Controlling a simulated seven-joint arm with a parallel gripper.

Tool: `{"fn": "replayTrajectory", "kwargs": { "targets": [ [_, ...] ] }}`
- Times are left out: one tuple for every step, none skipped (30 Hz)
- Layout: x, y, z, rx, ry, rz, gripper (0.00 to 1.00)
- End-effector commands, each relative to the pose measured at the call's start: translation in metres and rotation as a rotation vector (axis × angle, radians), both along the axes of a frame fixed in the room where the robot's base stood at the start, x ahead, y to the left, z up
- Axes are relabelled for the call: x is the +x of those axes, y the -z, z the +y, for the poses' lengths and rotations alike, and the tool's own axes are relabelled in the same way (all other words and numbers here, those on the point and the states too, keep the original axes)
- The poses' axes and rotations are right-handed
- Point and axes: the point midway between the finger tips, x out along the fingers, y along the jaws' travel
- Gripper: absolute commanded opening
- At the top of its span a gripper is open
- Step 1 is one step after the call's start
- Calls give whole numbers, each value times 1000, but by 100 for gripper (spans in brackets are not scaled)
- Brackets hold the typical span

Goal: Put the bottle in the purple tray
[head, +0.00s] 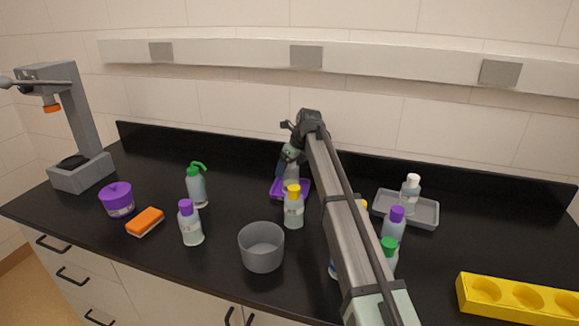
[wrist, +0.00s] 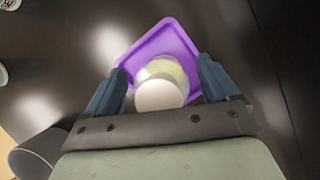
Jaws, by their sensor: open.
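The purple tray (head: 277,193) lies on the black counter near the middle, and its rim shows in the wrist view (wrist: 176,32). A clear bottle (head: 291,174) stands in it, partly hidden by my gripper in the head view. In the wrist view the bottle's round white cap (wrist: 158,96) points up at the camera, over a clear body. My gripper (wrist: 160,82) is open, with one blue finger on each side of the bottle. I cannot tell whether either finger touches it. In the head view my gripper (head: 287,163) is right at the tray.
A yellow-capped bottle (head: 293,208) stands just in front of the tray, with a grey cup (head: 262,248) nearer. Other bottles stand left and right. A grey tray (head: 425,212) at right holds a white-capped bottle (head: 410,194). A yellow rack (head: 515,299) is front right.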

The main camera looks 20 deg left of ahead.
Motion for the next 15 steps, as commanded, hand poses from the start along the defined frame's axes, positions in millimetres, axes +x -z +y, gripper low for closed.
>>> {"fn": "replayTrajectory", "kwargs": {
  "targets": [
    [0,0,0,0,0,0,88],
    [0,0,0,0,0,0,88],
    [0,-1,0,0,0,0,88],
    [0,-2,0,0,0,0,88],
    [0,-3,0,0,0,0,88],
    [0,-6,-1,1,0,-1,88],
    [-1,-8,-2,1,0,-1,88],
    [-1,-11,-3,1,0,-1,88],
    [-2,-15,-5,1,0,-1,88],
    [-3,-19,-6,1,0,-1,88],
    [-3,-24,-8,1,0,-1,88],
    [-4,-31,-10,1,0,-2,88],
    [-5,-37,-12,1,1,-2,88],
    [-6,-42,-14,1,0,-2,88],
    [-7,-49,-17,1,0,-1,88]
  ]
}}
